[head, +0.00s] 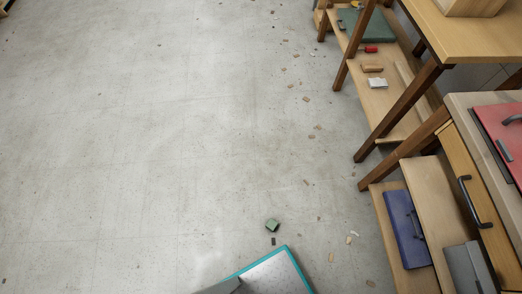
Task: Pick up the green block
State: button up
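A small grey-green block (272,225) lies on the concrete floor, low and a little right of centre in the head view. It sits just beyond a teal-edged grey panel at the bottom edge, which looks like part of my own base.
Wooden benches with low shelves (408,200) and dark legs (400,110) line the right side. They hold a blue case (406,228), a red block (371,49) and a green flat case (366,28). Small wood scraps (306,99) dot the floor near them. The left floor is mostly clear.

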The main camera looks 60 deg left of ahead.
aim_at(272, 224)
jog(key=u, duration=0.25)
jog(key=k, duration=0.75)
jog(key=u, duration=0.75)
jog(key=k, duration=0.35)
jog(key=u, duration=1.95)
jog(key=i, duration=1.1)
jog(key=z, duration=2.5)
